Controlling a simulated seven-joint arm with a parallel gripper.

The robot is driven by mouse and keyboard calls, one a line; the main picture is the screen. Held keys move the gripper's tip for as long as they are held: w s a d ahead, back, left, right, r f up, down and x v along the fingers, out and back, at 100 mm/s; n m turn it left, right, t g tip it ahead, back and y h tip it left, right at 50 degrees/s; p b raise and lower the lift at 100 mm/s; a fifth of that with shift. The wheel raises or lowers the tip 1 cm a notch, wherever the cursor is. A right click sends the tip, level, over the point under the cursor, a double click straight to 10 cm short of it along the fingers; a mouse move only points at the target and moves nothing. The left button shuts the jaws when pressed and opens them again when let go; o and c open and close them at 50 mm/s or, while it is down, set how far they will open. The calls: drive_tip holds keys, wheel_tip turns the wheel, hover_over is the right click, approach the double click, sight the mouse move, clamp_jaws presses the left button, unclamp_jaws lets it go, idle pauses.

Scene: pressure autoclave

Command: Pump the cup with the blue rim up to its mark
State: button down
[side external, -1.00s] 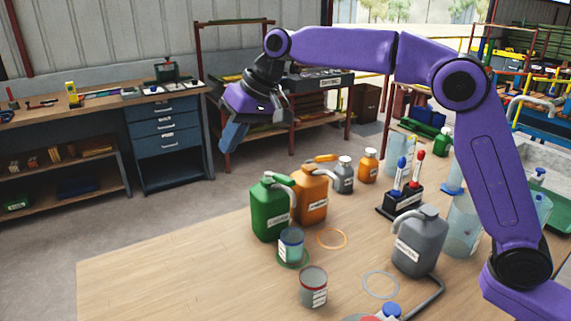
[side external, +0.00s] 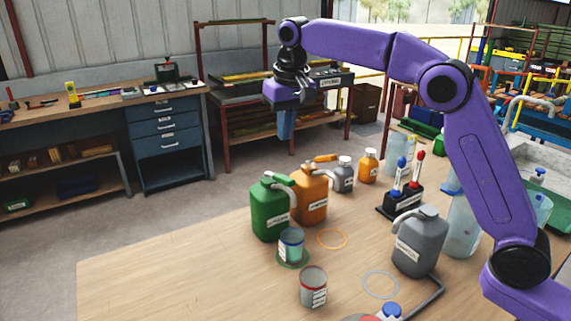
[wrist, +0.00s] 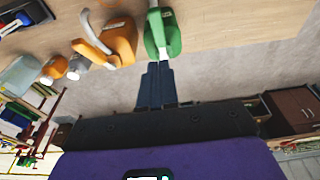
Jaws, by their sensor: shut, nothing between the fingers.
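The cup with the blue rim (side external: 291,244) stands upright on a green ring (side external: 293,260) on the table, in front of the green jug (side external: 270,208). Its mark and fill level are too small to make out. A second cup with a red rim (side external: 313,287) stands nearer the front. The green jug also shows in the wrist view (wrist: 162,32), just beyond my fingertips. My gripper (side external: 286,136) is shut and empty, pointing down, high up behind the jugs and well away from the cup. In the wrist view its fingers (wrist: 156,84) are together.
An orange jug (side external: 310,193) stands beside the green one. Grey and orange bottles (side external: 368,165) are behind. A black stand with blue and red pieces (side external: 403,198) and a grey jug (side external: 417,243) are to the right. The table's left part (side external: 150,270) is clear.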

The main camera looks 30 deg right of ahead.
sight(288, 179)
wheel_tip(288, 179, down, 8)
drive_tip(key=shift+r, duration=0.1)
drive_tip(key=shift+s+f, duration=0.1)
drive_tip(key=shift+f, duration=0.5)
drive_tip(key=shift+s+f, duration=0.75)
drive_tip(key=shift+f, duration=0.35)
drive_tip(key=shift+r, duration=0.1)
drive_tip(key=shift+r, duration=1.15)
drive_tip(key=s+r, duration=0.3)
drive_tip(key=r, duration=0.9)
drive_tip(key=shift+s+r, duration=0.15)
drive_tip(key=shift+s, duration=0.15)
idle(1.0)
